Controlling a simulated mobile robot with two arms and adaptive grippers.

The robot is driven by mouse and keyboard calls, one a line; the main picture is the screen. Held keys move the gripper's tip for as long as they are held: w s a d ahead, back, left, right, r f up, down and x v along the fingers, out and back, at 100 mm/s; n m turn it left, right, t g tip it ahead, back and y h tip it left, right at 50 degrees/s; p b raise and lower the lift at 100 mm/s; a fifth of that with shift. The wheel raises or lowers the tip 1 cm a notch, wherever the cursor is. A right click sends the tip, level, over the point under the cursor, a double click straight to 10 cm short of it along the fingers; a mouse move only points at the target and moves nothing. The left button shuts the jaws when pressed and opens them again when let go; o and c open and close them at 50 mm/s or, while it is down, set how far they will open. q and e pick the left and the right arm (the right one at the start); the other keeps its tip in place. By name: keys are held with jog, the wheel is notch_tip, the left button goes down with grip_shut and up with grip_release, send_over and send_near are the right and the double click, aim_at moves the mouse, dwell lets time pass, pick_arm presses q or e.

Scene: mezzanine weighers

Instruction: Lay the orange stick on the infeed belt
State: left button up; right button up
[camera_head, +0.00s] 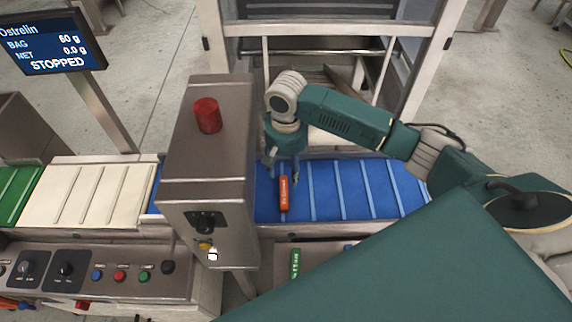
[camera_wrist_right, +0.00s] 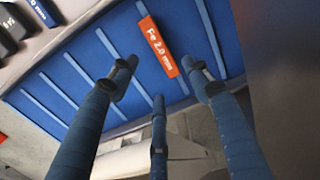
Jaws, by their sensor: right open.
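The orange stick (camera_head: 284,194) lies on the blue infeed belt (camera_head: 355,190), just right of the grey metal box. It lies along the belt's ribs. In the right wrist view the stick (camera_wrist_right: 157,46) shows a label reading "Fe 2.0 mm", and it rests on the ribbed blue belt (camera_wrist_right: 75,75). My right gripper (camera_head: 283,172) is above the belt at the stick's far end. Its fingers (camera_wrist_right: 165,80) are spread and empty, apart from the stick. My left gripper is not in view.
A grey metal box (camera_head: 208,150) with a red button stands over the belt line. A screen (camera_head: 52,42) reads "STOPPED". A green stick (camera_head: 295,264) lies in front of the belt. The control panel (camera_head: 100,272) is at the lower left. The belt's right part is clear.

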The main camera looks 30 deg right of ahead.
jog(key=shift+r, duration=1.65)
